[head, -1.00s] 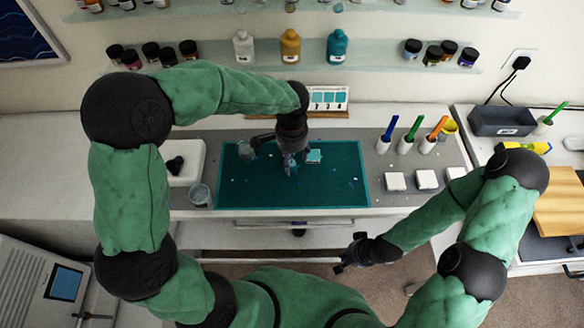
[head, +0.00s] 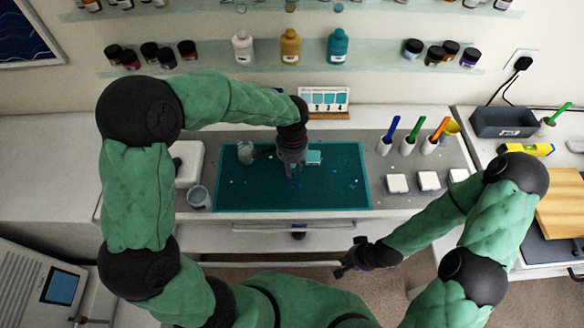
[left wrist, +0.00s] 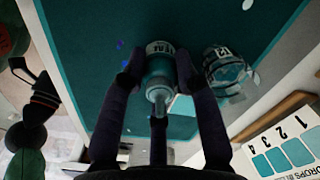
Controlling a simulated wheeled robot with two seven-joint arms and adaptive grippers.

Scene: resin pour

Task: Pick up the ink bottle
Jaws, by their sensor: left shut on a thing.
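The ink bottle (left wrist: 160,72) shows in the left wrist view, with a white label and a pale nozzle pointing toward the camera. My left gripper (left wrist: 154,78) is shut on it, a finger on each side. In the head view my left gripper (head: 291,168) is over the teal mat (head: 240,195), and it and the wrist largely hide the bottle. I cannot tell whether the bottle is touching the mat. My right gripper (head: 346,264) hangs in front of the bench, away from the bottle; its fingers are too small to judge.
A small labelled teal container (left wrist: 228,75) stands close beside the bottle. A clear cup (head: 246,152) stands left of the gripper, another cup (head: 199,196) left of the mat. A numbered card (head: 325,100) stands behind. Pen holders (head: 407,147) and white blocks (head: 397,184) are to the right.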

